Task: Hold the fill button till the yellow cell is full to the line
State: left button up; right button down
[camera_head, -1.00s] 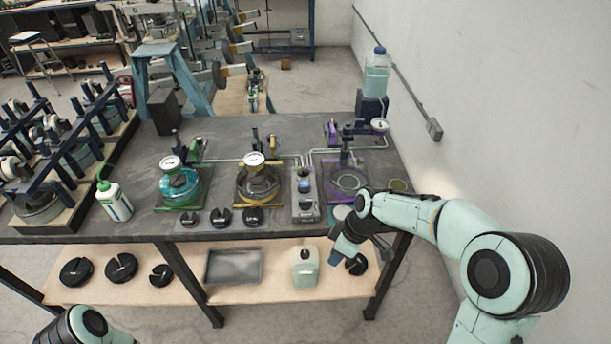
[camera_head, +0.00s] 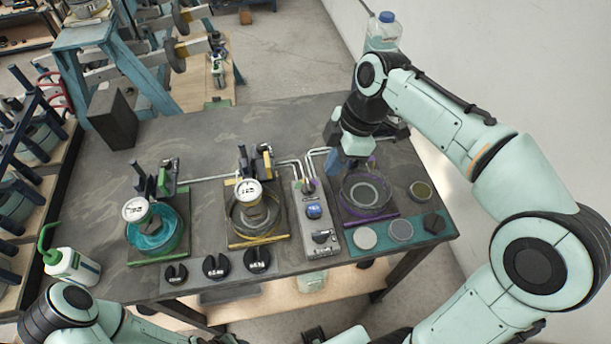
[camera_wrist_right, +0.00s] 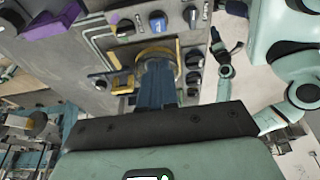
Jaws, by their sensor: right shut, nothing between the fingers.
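The yellow cell (camera_head: 276,224), a clear round vessel on a yellow-edged base, stands mid-bench with a white dial above it. Its liquid level is too small to judge, and no line can be made out. The grey control panel (camera_head: 331,254) is right of it, with a blue button (camera_head: 313,211) and a black knob (camera_head: 322,237). My right gripper (camera_head: 355,158) is shut and empty, pointing down above the back of the purple cell (camera_head: 380,196), apart from the button. In the right wrist view its fingers (camera_wrist_right: 158,85) partly hide the yellow cell. My left gripper's jaws are unclear.
A green-based cell (camera_head: 170,236) stands left of the yellow one. Slotted black weights (camera_head: 215,266) lie in front. Discs lie on a teal mat (camera_head: 372,252) at front right. A green-topped bottle (camera_head: 72,266) is at the left edge. Metal pipes run behind the cells.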

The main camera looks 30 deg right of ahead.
pick_arm(q)
jog(key=shift+w, duration=0.1)
pick_arm(e)
jog(key=shift+s, duration=0.1)
dwell(0.3)
jog(key=b, duration=0.1)
send_near(314, 207)
jog(key=x, duration=0.5)
jog(key=shift+a+f, duration=0.15)
jog(key=shift+a, duration=0.15)
pick_arm(q)
jog(key=shift+s+f, duration=0.6)
jog(key=shift+f, duration=0.15)
pick_arm(e)
jog(key=shift+f, duration=0.55)
